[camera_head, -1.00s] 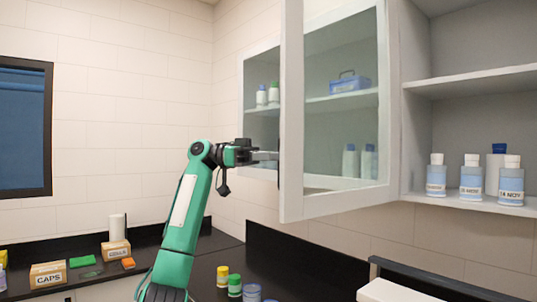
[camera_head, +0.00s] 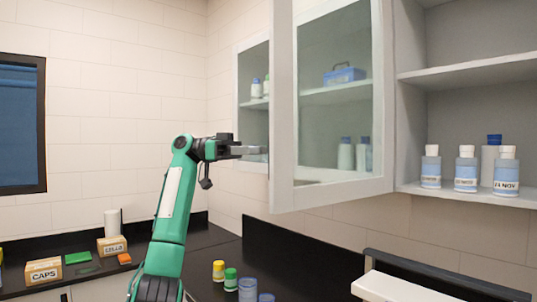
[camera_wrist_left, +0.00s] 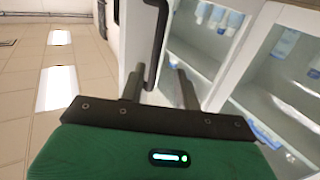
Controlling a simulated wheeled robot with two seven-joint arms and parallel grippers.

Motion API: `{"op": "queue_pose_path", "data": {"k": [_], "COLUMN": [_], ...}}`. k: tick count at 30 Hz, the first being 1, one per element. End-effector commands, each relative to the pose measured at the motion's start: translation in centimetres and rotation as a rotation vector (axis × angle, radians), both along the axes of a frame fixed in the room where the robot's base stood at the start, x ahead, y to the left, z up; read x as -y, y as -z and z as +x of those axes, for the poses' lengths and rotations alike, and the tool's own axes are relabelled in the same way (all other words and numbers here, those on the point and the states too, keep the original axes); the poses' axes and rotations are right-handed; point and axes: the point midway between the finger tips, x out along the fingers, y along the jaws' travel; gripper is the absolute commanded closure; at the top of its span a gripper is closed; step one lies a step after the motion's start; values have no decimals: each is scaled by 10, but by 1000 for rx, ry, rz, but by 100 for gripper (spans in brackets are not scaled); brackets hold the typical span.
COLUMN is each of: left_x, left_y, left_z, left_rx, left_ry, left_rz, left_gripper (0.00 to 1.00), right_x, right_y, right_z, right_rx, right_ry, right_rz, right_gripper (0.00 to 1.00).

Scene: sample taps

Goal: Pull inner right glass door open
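A white-framed glass door (camera_head: 283,130) stands swung out from the wall cabinet, its left edge nearest me. Farther back, a narrower white-framed glass door (camera_head: 236,110) shows at the left end. I cannot tell which is the one named. My left gripper (camera_head: 240,151) is just left of the near door's frame, in front of the far door's lower part. In the left wrist view its two fingers (camera_wrist_left: 160,88) are apart. A dark curved handle (camera_wrist_left: 157,40) lies at or beyond the gap between them; contact cannot be told. My right gripper is not in view.
Open shelves (camera_head: 470,75) at the right hold several labelled bottles (camera_head: 466,170). A blue box (camera_head: 344,75) shows through the glass. Below, the black counter holds a yellow-capped bottle (camera_head: 218,270), a green-capped bottle (camera_head: 231,279) and a caps box (camera_head: 44,271).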

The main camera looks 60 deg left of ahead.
Motion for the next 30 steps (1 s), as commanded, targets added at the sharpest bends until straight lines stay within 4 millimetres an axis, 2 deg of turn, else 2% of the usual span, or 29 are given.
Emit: {"op": "queue_pose_path", "data": {"k": [6, 12, 18, 30], "left_x": [-41, -64, -72, -72], "left_y": [-1, -1, 0, 1], "left_z": [-32, -49, -55, -55], "left_rx": [2, 2, 0, -1], "left_ry": [-1, -1, 0, 1], "left_rz": [-3, -2, 0, -1], "left_gripper": [68, 68, 68, 68], "right_x": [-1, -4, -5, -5], "right_y": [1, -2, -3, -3], "right_z": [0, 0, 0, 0], "right_rx": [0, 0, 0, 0], "right_ry": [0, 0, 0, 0], "right_rz": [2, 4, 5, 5], "right_gripper": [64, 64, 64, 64]}}
